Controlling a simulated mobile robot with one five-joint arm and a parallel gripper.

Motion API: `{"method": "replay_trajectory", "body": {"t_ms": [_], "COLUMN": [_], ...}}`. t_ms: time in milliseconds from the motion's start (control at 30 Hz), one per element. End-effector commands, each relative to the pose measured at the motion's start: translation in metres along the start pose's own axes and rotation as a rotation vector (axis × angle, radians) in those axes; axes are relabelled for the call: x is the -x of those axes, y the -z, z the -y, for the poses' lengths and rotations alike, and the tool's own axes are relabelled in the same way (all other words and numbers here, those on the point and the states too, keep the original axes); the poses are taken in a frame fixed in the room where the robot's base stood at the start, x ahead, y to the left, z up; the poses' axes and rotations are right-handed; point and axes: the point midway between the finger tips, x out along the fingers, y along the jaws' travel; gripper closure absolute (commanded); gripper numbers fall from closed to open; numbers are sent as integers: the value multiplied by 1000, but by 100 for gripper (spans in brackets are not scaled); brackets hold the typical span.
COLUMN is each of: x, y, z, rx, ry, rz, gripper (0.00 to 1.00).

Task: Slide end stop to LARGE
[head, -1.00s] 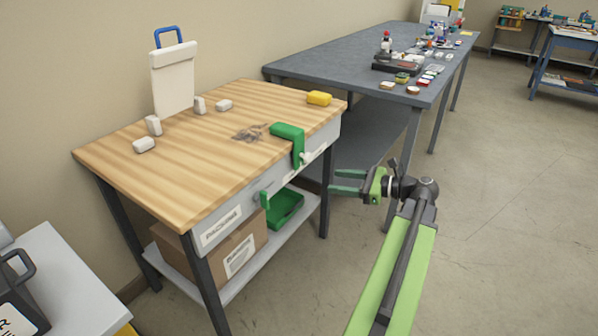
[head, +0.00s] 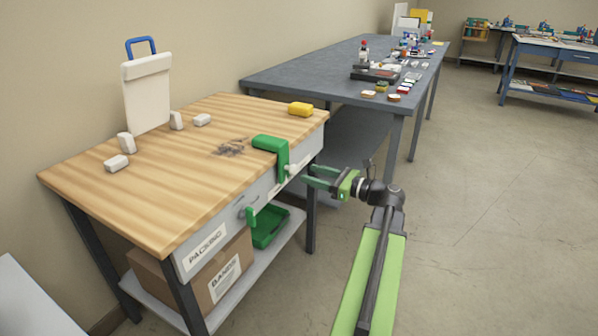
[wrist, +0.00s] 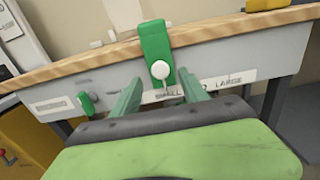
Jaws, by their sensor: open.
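The green end stop (head: 271,146) hooks over the front edge of the wooden packing table (head: 110,195). Its front plate, with a round white knob (wrist: 168,70), hangs down the table's grey front face. In the wrist view the end stop (wrist: 154,45) stands above a white label strip, at the word SMALL (wrist: 167,94). The word LARGE (wrist: 229,81) is to its right. My gripper (head: 308,176) is open and empty, in front of the table. In the wrist view its two green fingers (wrist: 163,88) point at the end stop from slightly below, one each side of the knob, apparently short of it.
A yellow block (head: 300,109), white blocks (head: 126,143) and a white board with a blue handle (head: 147,95) are on the table. A green handle (wrist: 86,103) projects from the front face at left. A dark bench (head: 310,80) stands behind. Open floor lies right.

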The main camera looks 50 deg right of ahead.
Motion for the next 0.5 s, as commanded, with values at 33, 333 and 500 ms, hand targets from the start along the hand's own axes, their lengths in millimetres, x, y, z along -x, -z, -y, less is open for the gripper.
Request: {"method": "replay_trajectory", "body": {"t_ms": [33,333,500], "x": [-12,-50,-52], "y": [0,0,0], "z": [0,0,0], "rx": [0,0,0], "ry": [-2,-1,-1], "rz": [0,0,0], "gripper": [48,48,48]}}
